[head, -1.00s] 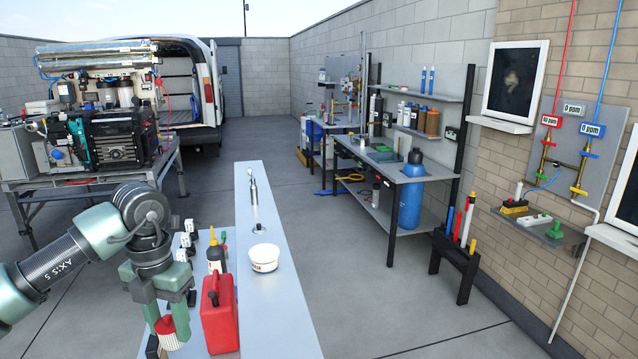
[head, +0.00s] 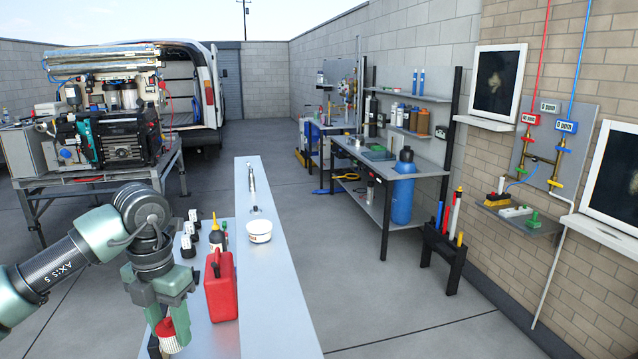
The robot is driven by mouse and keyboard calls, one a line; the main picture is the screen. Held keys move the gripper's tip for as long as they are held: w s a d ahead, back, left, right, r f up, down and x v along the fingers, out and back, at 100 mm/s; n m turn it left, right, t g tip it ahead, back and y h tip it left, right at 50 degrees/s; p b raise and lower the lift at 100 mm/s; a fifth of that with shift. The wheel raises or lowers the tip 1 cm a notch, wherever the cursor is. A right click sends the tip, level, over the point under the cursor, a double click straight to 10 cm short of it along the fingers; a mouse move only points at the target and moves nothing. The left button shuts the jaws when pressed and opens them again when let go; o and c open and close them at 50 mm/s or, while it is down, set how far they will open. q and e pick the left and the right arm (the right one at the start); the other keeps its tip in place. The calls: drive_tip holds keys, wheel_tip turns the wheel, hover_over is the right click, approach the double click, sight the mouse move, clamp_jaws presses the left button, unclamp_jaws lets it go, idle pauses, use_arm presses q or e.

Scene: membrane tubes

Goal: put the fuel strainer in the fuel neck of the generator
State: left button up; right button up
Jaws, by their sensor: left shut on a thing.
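My left gripper (head: 165,318) is low at the left in the head view, pointing down. It is shut on a small piece with a red top and a whitish ribbed lower part, which looks like the fuel strainer (head: 169,338). It hangs left of the red jerrycan, and its lower end is near the picture's bottom. The generator seems to be the teal and black machine (head: 108,138) on a metal stand at the far left, well apart from my gripper. I cannot make out its fuel neck. My right gripper is not in view.
A white van (head: 207,90) stands behind the generator. A workbench (head: 385,165) lines the right wall. The floor between is clear.

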sight(173, 328)
use_arm(q)
drive_tip(key=shift+s+d+f+m, duration=0.1)
drive_tip(key=shift+f+m, duration=0.3)
drive_tip(key=shift+d+f+m+b, duration=0.1)
drive_tip(key=shift+f+m+b, duration=0.35)
drive_tip(key=shift+f+m, duration=0.45)
drive_tip(key=shift+d+f+m, duration=0.1)
drive_tip(key=shift+f+m, duration=0.2)
drive_tip(key=shift+m, duration=0.2)
drive_tip(key=s+d+f+m+b, duration=0.3)
drive_tip(key=s+f+m, duration=0.4)
drive_tip(key=m, duration=0.7)
drive_tip(key=s+d+f+m+b, duration=0.3)
drive_tip(key=s+f+m+b, duration=0.2)
drive_tip(key=m, duration=1)
drive_tip(key=s+f, duration=0.3)
drive_tip(key=shift+s+d+b, duration=0.2)
drive_tip(key=shift+s+b, duration=0.1)
drive_tip(key=shift+b, duration=0.05)
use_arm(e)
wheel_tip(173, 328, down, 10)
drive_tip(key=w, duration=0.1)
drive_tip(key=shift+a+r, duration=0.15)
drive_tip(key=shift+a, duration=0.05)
